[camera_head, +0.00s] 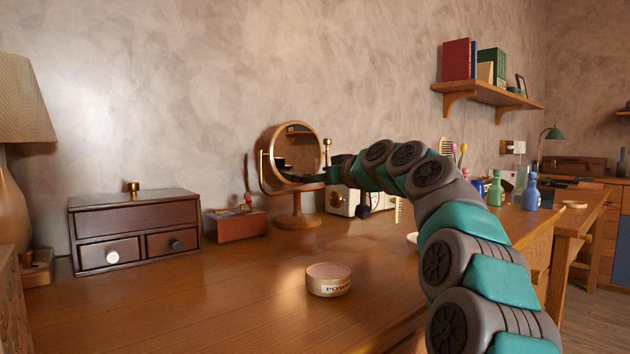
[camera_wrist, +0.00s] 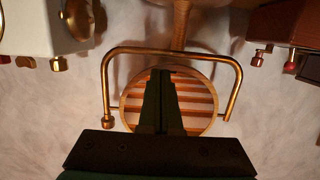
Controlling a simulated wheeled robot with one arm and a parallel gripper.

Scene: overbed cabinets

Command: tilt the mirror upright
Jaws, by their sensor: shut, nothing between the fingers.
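The round mirror (camera_head: 299,142) has a wooden rim and stands on a round-footed pedestal on the desk, held in a brass U-shaped bracket (camera_wrist: 175,51). Its disc looks tilted in the bracket; the exact angle is hard to read. In the wrist view the picture is upside down: the pedestal is at the top and the mirror (camera_wrist: 195,95) lies below it, with slat-like reflections. My gripper (camera_wrist: 161,75) is shut and empty, its fingers covering the middle of the disc. In the head view my gripper (camera_head: 318,178) is at the mirror's lower right edge. I cannot tell whether it touches.
A small red-brown box (camera_head: 235,225) stands left of the mirror, and a drawer chest (camera_head: 135,232) farther left. A white box (camera_head: 341,202) is close on the right. A powder tin (camera_head: 328,280) sits in front. The desk front left of the tin is clear.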

